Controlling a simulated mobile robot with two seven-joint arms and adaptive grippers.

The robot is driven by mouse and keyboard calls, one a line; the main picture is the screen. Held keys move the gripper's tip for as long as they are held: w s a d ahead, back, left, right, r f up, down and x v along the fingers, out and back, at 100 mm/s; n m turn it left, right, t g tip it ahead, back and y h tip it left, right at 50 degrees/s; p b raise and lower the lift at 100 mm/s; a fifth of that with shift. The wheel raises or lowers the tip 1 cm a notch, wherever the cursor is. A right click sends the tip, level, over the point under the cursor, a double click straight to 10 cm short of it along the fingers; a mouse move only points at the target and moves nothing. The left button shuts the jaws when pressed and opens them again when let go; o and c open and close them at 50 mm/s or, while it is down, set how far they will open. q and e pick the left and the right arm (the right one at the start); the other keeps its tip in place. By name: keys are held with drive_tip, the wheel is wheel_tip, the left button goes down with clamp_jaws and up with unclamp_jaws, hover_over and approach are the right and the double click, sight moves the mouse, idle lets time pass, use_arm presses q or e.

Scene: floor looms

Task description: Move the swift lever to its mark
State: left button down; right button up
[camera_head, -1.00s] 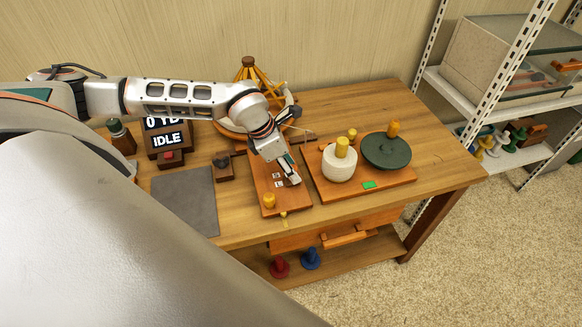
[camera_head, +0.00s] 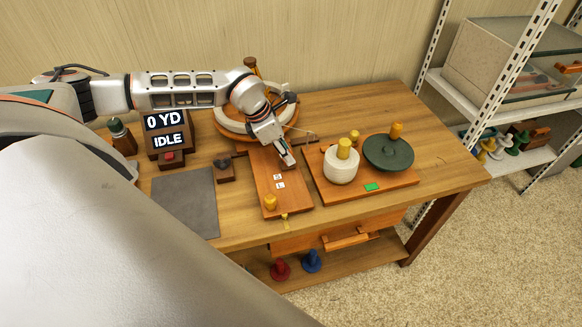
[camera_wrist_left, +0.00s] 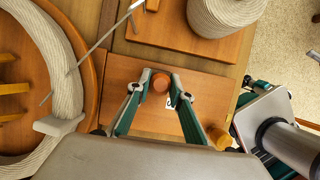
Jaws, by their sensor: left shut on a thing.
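The swift lever's round brown-orange knob (camera_wrist_left: 160,82) is between the fingers of my left gripper (camera_wrist_left: 160,92) in the left wrist view. My left gripper (camera_head: 287,161) is shut on it, over the far part of a wooden board (camera_head: 266,183), and hides the knob in the head view. Small white labels (camera_head: 279,181) with dark letters lie on the board nearer the front. A yellow knob (camera_head: 271,202) stands at the board's front end. The swift (camera_head: 250,68) stands behind, with a pale yarn ring (camera_head: 240,124) around it.
Right of the lever board, another board (camera_head: 335,192) bears a white yarn cone (camera_head: 340,166) and a dark green disc (camera_head: 388,153). A display (camera_head: 165,132) reads "0 YD IDLE". A grey mat (camera_head: 185,202) lies at left. A thin rod (camera_wrist_left: 92,50) crosses near the swift.

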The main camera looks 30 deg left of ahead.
use_arm(q)
drive_tip(key=shift+w+a+r, duration=0.1)
drive_tip(key=shift+w+a, duration=0.55)
drive_tip(key=shift+a, duration=0.15)
drive_tip(key=c, duration=1.8)
unclamp_jaws()
drive_tip(key=shift+w, duration=0.1)
drive_tip(key=v, duration=1.2)
